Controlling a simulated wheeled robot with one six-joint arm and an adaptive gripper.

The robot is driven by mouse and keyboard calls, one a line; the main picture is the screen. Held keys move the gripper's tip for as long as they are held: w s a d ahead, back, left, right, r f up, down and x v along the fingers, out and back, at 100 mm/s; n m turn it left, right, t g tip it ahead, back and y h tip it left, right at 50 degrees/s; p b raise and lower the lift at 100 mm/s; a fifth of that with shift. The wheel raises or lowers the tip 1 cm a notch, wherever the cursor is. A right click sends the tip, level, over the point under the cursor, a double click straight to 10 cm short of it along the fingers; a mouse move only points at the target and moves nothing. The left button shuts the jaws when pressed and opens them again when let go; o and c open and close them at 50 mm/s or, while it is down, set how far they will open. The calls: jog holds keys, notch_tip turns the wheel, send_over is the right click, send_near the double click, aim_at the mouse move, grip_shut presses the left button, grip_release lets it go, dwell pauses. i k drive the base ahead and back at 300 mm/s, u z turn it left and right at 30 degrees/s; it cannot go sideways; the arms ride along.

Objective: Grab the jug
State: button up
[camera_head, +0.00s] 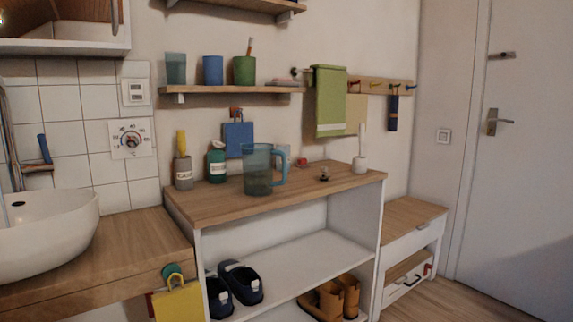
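A translucent blue-teal jug (258,172) stands upright on the wooden top of a white shelf unit (225,208), near the middle of the view. Its handle (281,166) points to the right. A clear cup (283,154) is partly hidden behind the handle. My gripper is not in view.
Behind and left of the jug stand a grey cup (183,172) and a green bottle (217,164). A white holder (360,163) and a small dark item (324,175) are to its right. A wall shelf (230,89) hangs above. A basin (45,238) is left.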

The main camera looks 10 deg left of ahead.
aim_at(257, 159)
jog(key=u, duration=0.35)
jog(key=i, duration=1)
jog(key=u, duration=0.65)
